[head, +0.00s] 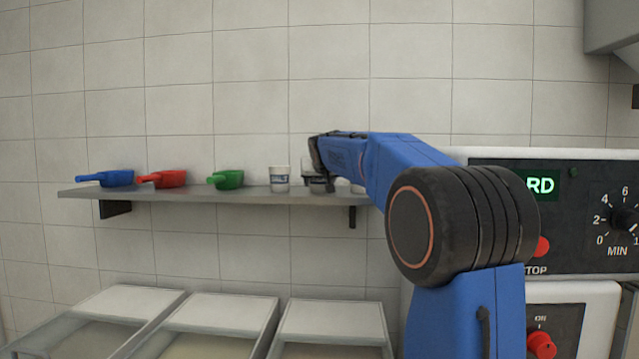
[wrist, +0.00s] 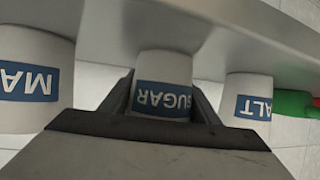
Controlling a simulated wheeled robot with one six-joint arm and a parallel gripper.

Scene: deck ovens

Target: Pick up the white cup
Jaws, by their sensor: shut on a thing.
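The white cup labelled SUGAR (wrist: 163,66) is between the two fingers of my gripper (wrist: 163,103) in the wrist view, which shows the scene upside down. My gripper is shut on this cup. In the head view my gripper (head: 318,178) is at the shelf and mostly hides the held cup. Its base is close to the shelf surface; I cannot tell whether it touches.
Similar white cups stand on either side: one with a partly visible label (wrist: 35,55), and one ending in ALT (wrist: 248,85), left of my gripper in the head view (head: 279,173). Blue (head: 115,178), red (head: 170,178) and green (head: 230,179) scoops lie farther left on the shelf (head: 150,193).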

